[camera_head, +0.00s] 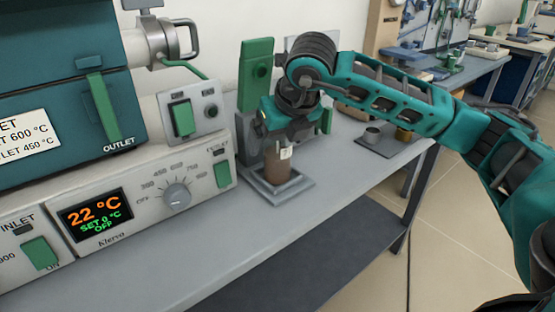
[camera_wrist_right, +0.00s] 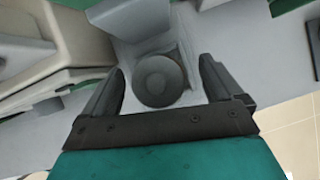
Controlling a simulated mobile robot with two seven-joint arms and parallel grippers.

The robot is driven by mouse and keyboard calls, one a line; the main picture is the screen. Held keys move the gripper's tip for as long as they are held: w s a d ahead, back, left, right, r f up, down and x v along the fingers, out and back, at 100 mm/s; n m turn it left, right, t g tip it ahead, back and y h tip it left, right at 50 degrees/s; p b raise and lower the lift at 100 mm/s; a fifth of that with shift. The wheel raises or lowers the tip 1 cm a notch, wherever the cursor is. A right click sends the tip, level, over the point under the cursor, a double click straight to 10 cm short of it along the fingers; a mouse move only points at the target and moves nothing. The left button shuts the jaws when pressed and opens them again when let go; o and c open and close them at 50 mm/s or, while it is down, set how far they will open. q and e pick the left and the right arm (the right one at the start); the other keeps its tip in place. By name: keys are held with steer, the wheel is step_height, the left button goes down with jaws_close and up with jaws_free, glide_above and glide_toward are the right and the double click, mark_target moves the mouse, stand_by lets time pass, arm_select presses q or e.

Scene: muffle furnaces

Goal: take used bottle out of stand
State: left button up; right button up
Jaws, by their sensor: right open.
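A brown bottle (camera_head: 277,170) with a white label patch stands upright in the grey square stand (camera_head: 301,186) on the bench, right of the furnace. My right gripper (camera_head: 283,145) points down over the bottle's top and hides its upper part in the head view. In the right wrist view, the bottle's round grey top (camera_wrist_right: 158,80) lies between the two spread fingers of my right gripper (camera_wrist_right: 162,66), with a gap visible on each side. The stand (camera_wrist_right: 187,55) shows behind it. My left gripper is in neither view.
The furnace control panel (camera_head: 130,205), reading 22 °C, stands close to the left. A green upright part (camera_head: 256,75) rises behind the stand. A dark tray (camera_head: 395,146) with small cups is to the right. The bench front (camera_head: 200,255) is clear.

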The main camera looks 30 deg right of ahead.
steer(key=shift+w+f, duration=0.15)
steer(key=shift+f, duration=0.1)
steer(key=shift+c, duration=0.2)
steer(key=shift+r, duration=0.1)
steer(key=c, duration=1.3)
